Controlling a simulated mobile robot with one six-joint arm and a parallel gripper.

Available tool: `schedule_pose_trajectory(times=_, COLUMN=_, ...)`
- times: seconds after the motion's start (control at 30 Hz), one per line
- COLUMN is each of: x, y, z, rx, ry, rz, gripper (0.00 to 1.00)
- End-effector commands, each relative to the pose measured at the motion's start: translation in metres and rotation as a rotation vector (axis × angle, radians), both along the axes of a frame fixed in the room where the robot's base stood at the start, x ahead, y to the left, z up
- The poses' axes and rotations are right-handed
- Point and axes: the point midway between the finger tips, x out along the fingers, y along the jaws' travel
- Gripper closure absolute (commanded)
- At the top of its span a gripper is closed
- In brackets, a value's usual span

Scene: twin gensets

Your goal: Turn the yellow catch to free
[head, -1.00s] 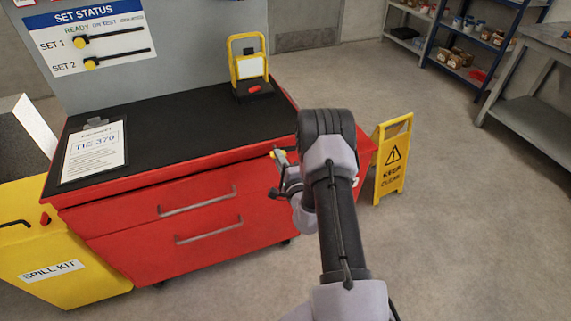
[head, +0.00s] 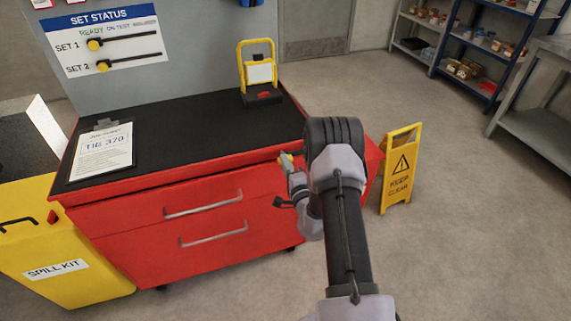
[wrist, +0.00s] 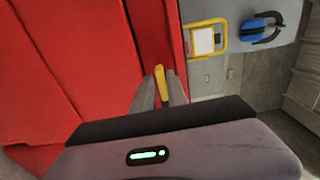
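The yellow catch (wrist: 161,84) is a small narrow lever on the red cabinet. In the wrist view it lies between the two grey fingers of my gripper (wrist: 160,90), which appear to touch it on both sides. It stands nearly upright in that view, leaning slightly. The base of the catch is hidden.
The red cabinet (head: 150,262) has drawer handles and a black top with a clipboard (head: 103,152) and a yellow-framed device (head: 262,82). A yellow floor sign (head: 400,168) stands to the right. A yellow spill kit bin (head: 62,289) is at left.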

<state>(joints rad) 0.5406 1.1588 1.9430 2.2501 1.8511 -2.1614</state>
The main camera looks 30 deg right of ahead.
Motion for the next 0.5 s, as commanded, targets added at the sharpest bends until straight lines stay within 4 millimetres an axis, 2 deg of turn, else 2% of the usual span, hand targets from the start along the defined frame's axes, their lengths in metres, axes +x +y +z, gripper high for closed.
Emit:
schedule_pose_trajectory(times=0.37, x=0.0, y=0.0, z=0.002, rx=0.0, ry=-0.004, rz=0.0, gripper=0.67)
schedule_pose_trajectory(times=0.5, x=-0.017, y=0.004, z=0.002, rx=0.001, ry=-0.001, rz=0.0, gripper=0.67)
